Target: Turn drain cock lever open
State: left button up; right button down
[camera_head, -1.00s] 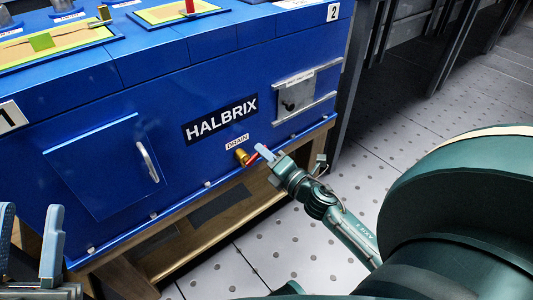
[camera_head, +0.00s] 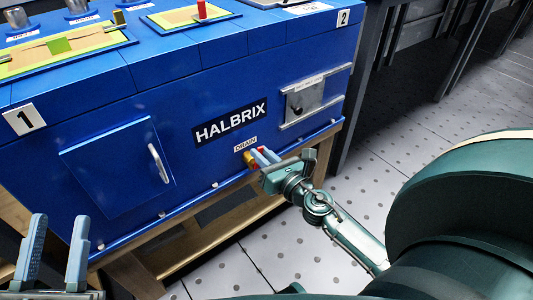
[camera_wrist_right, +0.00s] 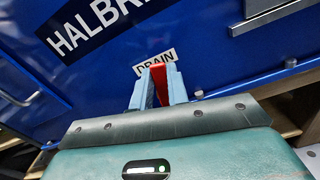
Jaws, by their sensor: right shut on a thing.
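The drain cock (camera_head: 249,158) is a small brass fitting on the blue housing's front, below the DRAIN label (camera_head: 245,142). Its red lever (camera_wrist_right: 159,82) stands between the two pale blue fingers of my right gripper (camera_wrist_right: 158,90), which is shut on it. In the head view the right gripper (camera_head: 265,157) covers most of the cock, and only a bit of red lever (camera_head: 261,150) shows. The brass body is hidden in the right wrist view. My left gripper (camera_head: 55,248) is open and empty at the lower left, away from the housing.
The blue HALBRIX housing (camera_head: 200,90) rests on a wooden stand (camera_head: 205,240). A door handle (camera_head: 158,163) sticks out left of the cock, and a latched metal plate (camera_head: 312,100) sits at its right. Small bolts line the lower edge. The floor in front is clear.

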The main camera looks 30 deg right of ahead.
pick_arm(q)
jog(key=shift+s+f, duration=0.1)
jog(key=shift+f, duration=0.2)
pick_arm(e)
jog(key=shift+a+n, duration=0.55)
jog(key=shift+n, duration=0.75)
pick_arm(q)
jog(key=shift+y, duration=0.3)
pick_arm(e)
jog(key=shift+s, duration=0.1)
pick_arm(q)
jog(key=shift+f, duration=0.1)
pick_arm(e)
jog(key=c, duration=1.4)
grip_release()
jog(key=shift+o, duration=0.2)
